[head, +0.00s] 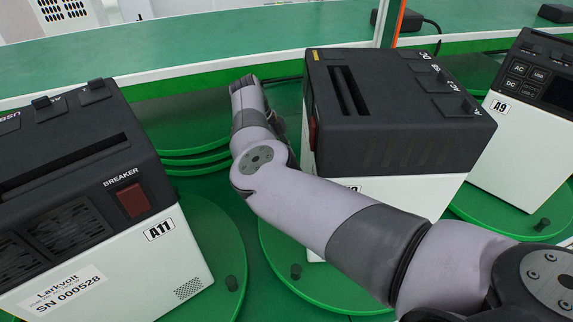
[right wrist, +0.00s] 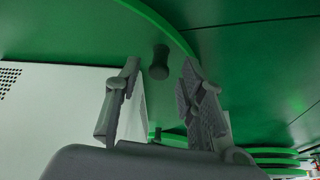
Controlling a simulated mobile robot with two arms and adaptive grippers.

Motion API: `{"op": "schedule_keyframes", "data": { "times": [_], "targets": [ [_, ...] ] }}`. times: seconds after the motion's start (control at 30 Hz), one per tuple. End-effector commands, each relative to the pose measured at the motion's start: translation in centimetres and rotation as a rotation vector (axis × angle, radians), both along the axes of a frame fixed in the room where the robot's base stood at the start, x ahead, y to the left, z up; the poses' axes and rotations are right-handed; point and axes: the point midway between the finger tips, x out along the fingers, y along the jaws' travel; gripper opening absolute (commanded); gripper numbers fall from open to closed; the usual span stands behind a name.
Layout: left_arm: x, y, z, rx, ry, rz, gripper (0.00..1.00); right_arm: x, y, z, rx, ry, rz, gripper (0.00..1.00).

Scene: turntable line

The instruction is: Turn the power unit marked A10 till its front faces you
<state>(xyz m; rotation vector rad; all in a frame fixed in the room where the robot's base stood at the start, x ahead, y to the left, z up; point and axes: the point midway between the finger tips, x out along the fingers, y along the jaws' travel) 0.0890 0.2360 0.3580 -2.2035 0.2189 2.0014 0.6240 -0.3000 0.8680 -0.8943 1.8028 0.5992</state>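The middle power unit (head: 400,130) has a black top and white lower body. It stands on a green turntable (head: 275,245) between units marked A11 and A9. Its label is mostly hidden behind my right arm, so A10 cannot be read. A red breaker switch shows edge-on at its left side. My right arm crosses before it, with the wrist at its left; the fingers are hidden in the head view. In the right wrist view my right gripper (right wrist: 160,72) is open, with a dark peg (right wrist: 158,62) on a green disc's edge between or just beyond its fingertips. My left gripper is out of view.
Unit A11 (head: 80,190) stands close on the left, its breaker side showing. Unit A9 (head: 525,130) stands on the right with its socket panel and screen showing. Pegs stand on their turntables. A rail (head: 190,68) runs behind; the gap left of the middle unit is narrow.

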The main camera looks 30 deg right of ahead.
Motion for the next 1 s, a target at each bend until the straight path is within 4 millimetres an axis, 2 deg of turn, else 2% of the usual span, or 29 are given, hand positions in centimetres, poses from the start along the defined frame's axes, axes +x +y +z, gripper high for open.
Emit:
{"op": "schedule_keyframes", "data": {
  "times": [0.03,0.2,0.4,0.57,0.8,1.0],
  "targets": [
    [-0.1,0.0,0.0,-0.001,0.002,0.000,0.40,0.4,0.4,1.2,0.000,-0.004,0.002,0.36],
    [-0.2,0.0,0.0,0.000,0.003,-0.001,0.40,1.3,1.5,4.6,0.000,-0.004,0.003,0.36],
    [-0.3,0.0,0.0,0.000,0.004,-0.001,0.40,1.9,2.5,7.4,0.001,-0.002,0.003,0.36],
    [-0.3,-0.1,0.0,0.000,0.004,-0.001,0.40,2.1,2.8,8.4,0.000,-0.001,0.001,0.36],
    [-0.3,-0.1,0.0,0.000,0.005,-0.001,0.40,2.1,2.8,8.5,0.001,-0.001,0.000,0.36],
    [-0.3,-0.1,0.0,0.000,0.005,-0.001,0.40,2.1,2.8,8.4,0.000,0.000,0.000,0.24]
  ]
}}
